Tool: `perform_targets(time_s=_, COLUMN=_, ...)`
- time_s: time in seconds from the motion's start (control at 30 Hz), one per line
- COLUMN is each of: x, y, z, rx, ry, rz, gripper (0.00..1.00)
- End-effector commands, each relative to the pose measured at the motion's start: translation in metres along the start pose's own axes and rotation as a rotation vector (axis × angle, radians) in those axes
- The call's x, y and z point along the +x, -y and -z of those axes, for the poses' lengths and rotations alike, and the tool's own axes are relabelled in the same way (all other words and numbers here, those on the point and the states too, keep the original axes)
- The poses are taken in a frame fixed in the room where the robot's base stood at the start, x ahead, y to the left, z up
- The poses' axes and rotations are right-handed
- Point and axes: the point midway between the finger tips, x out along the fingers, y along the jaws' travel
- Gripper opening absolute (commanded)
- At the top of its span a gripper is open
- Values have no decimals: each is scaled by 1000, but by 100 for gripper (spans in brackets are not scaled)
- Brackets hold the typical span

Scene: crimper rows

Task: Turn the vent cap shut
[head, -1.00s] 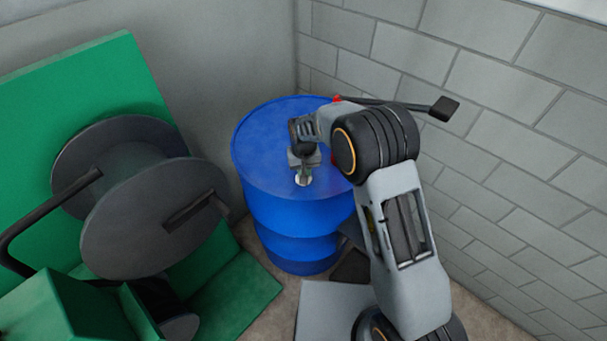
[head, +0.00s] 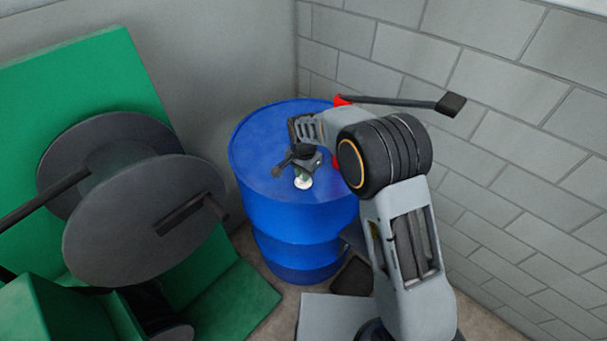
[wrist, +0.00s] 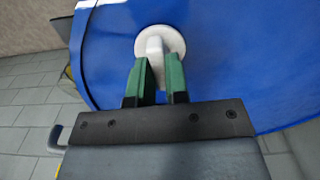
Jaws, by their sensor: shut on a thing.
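The vent cap (head: 303,184) is a small white disc on the top of the blue drum (head: 258,160). In the wrist view the vent cap (wrist: 174,37) shows a raised white tab across its middle. My gripper (head: 303,174) points down at the cap from above. In the wrist view the green fingers of my gripper (wrist: 158,68) are shut on the tab, one on each side. The lower part of the tab is hidden between the fingers.
A green stand (head: 75,75) with a large grey reel (head: 140,225) is left of the drum. A grey block wall (head: 510,120) rises close behind and right. A red part with a dark lever (head: 395,102) shows beyond my arm.

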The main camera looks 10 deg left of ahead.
Motion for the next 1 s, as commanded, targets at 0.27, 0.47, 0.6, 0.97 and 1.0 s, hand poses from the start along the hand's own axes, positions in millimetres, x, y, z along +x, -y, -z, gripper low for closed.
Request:
perform_targets(time_s=0.27, x=0, y=0, z=0, rx=85, ry=-1, rz=1, gripper=0)
perform_targets(time_s=0.47, x=-1, y=0, z=0, rx=106, ry=-1, rz=1, gripper=0)
perform_targets(time_s=0.6, x=-1, y=0, z=0, rx=108, ry=-1, rz=1, gripper=0)
perform_targets(time_s=0.97, x=-1, y=0, z=0, rx=107, ry=-1, rz=1, gripper=28)
perform_targets(time_s=1.0, x=-1, y=0, z=0, rx=107, ry=-1, rz=1, gripper=32)
